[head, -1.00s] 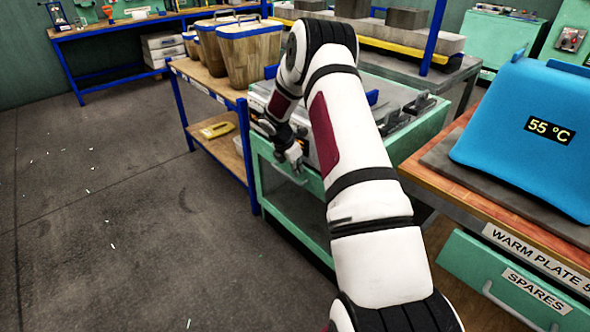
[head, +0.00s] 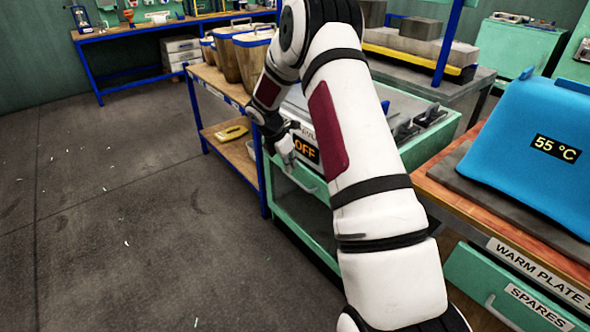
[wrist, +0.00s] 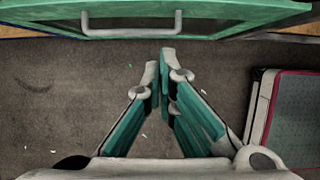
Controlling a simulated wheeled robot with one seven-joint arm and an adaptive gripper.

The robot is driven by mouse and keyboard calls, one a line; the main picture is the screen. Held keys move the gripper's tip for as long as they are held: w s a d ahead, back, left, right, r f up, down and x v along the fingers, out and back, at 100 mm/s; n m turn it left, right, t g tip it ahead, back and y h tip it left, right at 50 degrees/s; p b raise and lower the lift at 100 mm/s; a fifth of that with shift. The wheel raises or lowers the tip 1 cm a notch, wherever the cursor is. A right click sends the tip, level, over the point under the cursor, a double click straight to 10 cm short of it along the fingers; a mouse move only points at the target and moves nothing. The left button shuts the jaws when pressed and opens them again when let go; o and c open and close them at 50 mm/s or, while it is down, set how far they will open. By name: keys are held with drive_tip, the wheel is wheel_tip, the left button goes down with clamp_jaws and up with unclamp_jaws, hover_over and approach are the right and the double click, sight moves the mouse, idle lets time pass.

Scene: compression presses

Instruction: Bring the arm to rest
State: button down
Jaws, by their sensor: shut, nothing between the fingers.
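My white arm reaches forward across the middle of the head view, bent at the elbow, with its wrist hanging down at the left. My gripper (head: 287,160) is in front of the green press cabinet, near a display reading OFF (head: 305,149). In the wrist view my gripper (wrist: 164,62) has its fingertips together with nothing between them, over the grey floor. A green drawer front with a grey bar handle (wrist: 130,28) lies just beyond the fingertips. They appear apart from the handle. The far side of the cabinet is hidden behind my arm.
At the right, a blue cover showing 55 °C (head: 535,150) sits on a warm plate bench above a SPARES drawer (head: 520,290).

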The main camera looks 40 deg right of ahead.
drive_tip(key=s+a+r+m, duration=0.35)
drive_tip(key=s+r, duration=0.25)
drive_tip(key=r, duration=0.2)
drive_tip(key=s+a+r+m, duration=0.3)
drive_tip(key=s+a+r, duration=0.2)
drive_tip(key=r, duration=0.3)
drive_tip(key=s+a+r+m, duration=0.3)
drive_tip(key=s+a+r, duration=0.25)
drive_tip(key=r, duration=0.25)
drive_tip(key=s+a+r+m+y, duration=0.15)
drive_tip(key=s+a+m, duration=0.35)
drive_tip(key=s, duration=0.8)
drive_tip(key=s+a+m+y, duration=0.35)
drive_tip(key=s+a, duration=0.35)
drive_tip(key=s, duration=0.7)
wheel_tip(320, 180, up, 19)
drive_tip(key=t+p, duration=0.4)
drive_tip(key=p, duration=1.3)
drive_tip(key=shift+a+f+h, duration=0.15)
drive_tip(key=shift+a+h, duration=0.05)
drive_tip(key=shift+h, duration=0.2)
drive_tip(key=shift+d, duration=0.1)
